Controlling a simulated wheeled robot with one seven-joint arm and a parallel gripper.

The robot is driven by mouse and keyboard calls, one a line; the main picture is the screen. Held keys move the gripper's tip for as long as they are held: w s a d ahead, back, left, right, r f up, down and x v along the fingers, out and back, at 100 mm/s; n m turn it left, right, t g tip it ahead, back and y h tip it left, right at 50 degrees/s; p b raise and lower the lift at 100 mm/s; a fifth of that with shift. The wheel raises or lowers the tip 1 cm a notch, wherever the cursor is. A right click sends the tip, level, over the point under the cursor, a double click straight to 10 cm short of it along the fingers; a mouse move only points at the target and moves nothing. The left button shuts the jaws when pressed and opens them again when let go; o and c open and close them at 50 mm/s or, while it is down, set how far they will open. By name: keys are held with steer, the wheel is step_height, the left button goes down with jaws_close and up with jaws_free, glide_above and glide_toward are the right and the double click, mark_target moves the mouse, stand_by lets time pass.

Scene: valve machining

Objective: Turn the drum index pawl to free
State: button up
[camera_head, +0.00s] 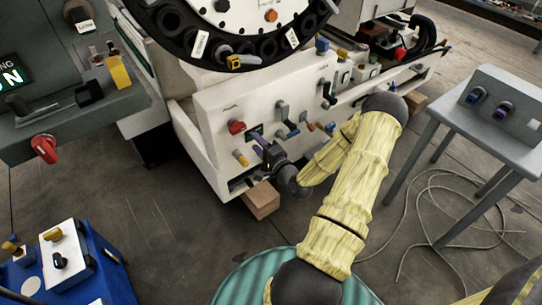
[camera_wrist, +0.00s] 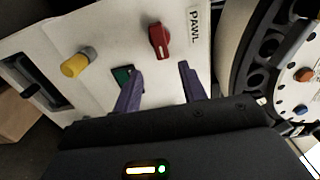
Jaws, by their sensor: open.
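The red pawl knob (camera_wrist: 159,40) sits on a white panel beside a label reading PAWL (camera_wrist: 194,22) in the wrist view. In the head view the red knob (camera_head: 236,127) is on the front panel, below the drum. My gripper (camera_wrist: 160,72) is open, with its two purple fingers apart and nothing between them. The red knob lies just beyond the fingertips, and no contact shows. In the head view my gripper (camera_head: 262,142) is close to the panel, just right of and below the knob. The knob's setting marks cannot be read.
The drum (camera_wrist: 262,60) with its black rim stands at the right in the wrist view. Blue-grey levers (camera_head: 287,120) stick out right of my gripper.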

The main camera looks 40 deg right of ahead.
steer(key=s, duration=0.7)
steer(key=shift+p, duration=0.3)
steer(key=shift+d, duration=0.1)
steer(key=w+a+n+g+y, duration=0.1)
steer(key=a+n+g, duration=0.7)
steer(key=n+g, duration=0.3)
steer(key=s+a+r+n+g+h, duration=0.2)
steer(key=s+a+r+n+g, duration=0.2)
steer(key=s+a+r+n, duration=0.55)
step_height(320, 180, up, 33)
steer(key=s+a+m+p, duration=0.1)
steer(key=a+m+p, duration=0.1)
steer(key=p, duration=2.7)
steer(key=shift+s+m+p, duration=0.2)
steer(key=shift+m+p, duration=0.1)
steer(key=shift+m, duration=0.05)
